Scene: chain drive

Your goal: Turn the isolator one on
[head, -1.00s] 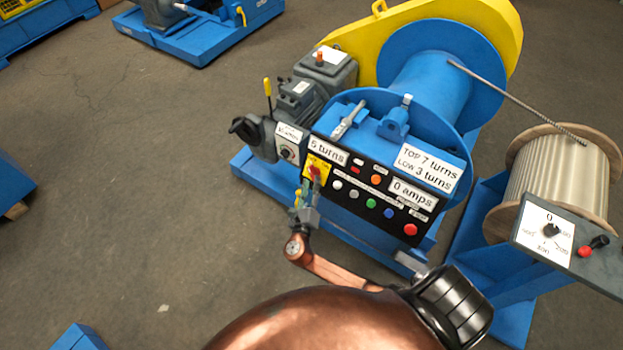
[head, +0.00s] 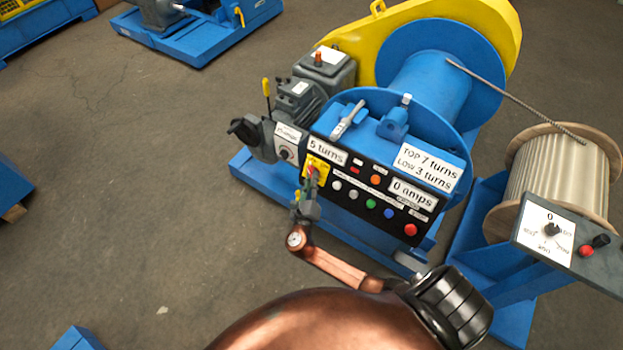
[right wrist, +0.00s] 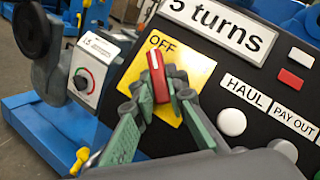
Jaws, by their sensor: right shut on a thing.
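The isolator is a red rotary handle (right wrist: 157,77) on a yellow plate (right wrist: 186,68) at the left end of the black control panel. The plate reads OFF above the handle, and the handle stands roughly upright, its top towards that word. In the head view the yellow plate (head: 317,166) is small and partly covered by my gripper. My right gripper (head: 309,186) is shut on the red handle; its green fingers show on both sides in the right wrist view (right wrist: 158,92). The lower part of the plate is hidden behind the fingers. My left gripper is not in view.
The panel (head: 350,207) carries several push buttons, including a red one (head: 410,230), close right of the gripper. A grey box with a dial (head: 286,147) sits just left of the plate. A cable reel (head: 562,180) stands at right.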

